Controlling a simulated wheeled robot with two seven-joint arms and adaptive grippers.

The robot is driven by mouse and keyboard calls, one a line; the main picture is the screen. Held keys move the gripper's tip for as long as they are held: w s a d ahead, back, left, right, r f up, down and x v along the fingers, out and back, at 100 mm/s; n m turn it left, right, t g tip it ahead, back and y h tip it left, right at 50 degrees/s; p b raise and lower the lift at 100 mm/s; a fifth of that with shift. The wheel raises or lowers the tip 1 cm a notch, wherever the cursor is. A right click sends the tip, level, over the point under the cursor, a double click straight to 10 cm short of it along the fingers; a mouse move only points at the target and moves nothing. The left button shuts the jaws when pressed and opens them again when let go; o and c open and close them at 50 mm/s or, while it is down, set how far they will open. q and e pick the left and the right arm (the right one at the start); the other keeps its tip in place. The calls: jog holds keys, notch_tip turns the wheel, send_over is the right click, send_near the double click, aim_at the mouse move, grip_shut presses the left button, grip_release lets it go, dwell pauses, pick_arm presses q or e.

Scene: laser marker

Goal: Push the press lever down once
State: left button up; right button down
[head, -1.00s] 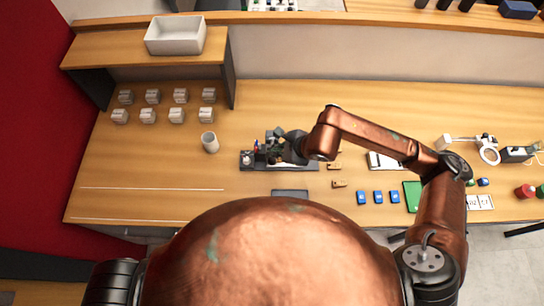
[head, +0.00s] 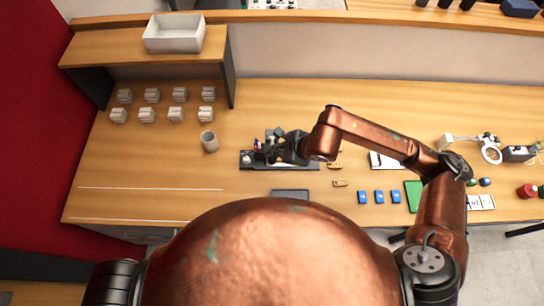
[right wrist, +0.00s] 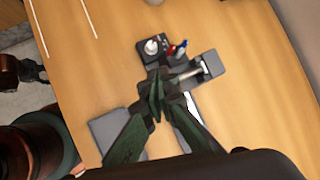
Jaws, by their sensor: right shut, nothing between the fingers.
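The press (head: 247,160) is a small dark machine on the wooden bench, right of the grey cup. In the right wrist view its dark base (right wrist: 208,60) carries a pale round knob (right wrist: 152,46), a red and a blue part (right wrist: 177,48), and a pale bar (right wrist: 191,74) that may be the lever. My right gripper (head: 268,154) is shut and empty over the press, hiding much of it. In the right wrist view its fingertips (right wrist: 158,76) are close to the bar's left end; I cannot tell whether they touch. My left gripper is out of view.
A grey cup (head: 209,141) stands left of the press, with several small pale blocks (head: 147,115) beyond. A dark flat pad (head: 290,194) lies in front. Blue blocks (head: 379,197) and a green board (head: 413,196) lie to the right. The bench's left front is clear.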

jog(key=shift+s+f+b, duration=0.15)
jog(key=shift+f+b, duration=0.5)
jog(key=shift+f, duration=0.05)
jog(key=shift+s+f+b, duration=0.15)
jog(key=shift+f+b, duration=0.45)
jog(key=shift+f, duration=0.05)
dwell(1.3)
dwell(0.6)
jog(key=shift+w+r, duration=0.2)
jog(key=shift+r, duration=0.65)
jog(key=shift+w+r, duration=0.2)
jog(key=shift+r, duration=0.6)
jog(key=r+p, duration=0.1)
jog(key=r, duration=0.1)
jog(key=w+r, duration=0.1)
jog(key=r, duration=0.2)
jog(key=shift+w+p, duration=0.1)
jog(key=shift+p, duration=0.25)
jog(key=shift+f, duration=0.15)
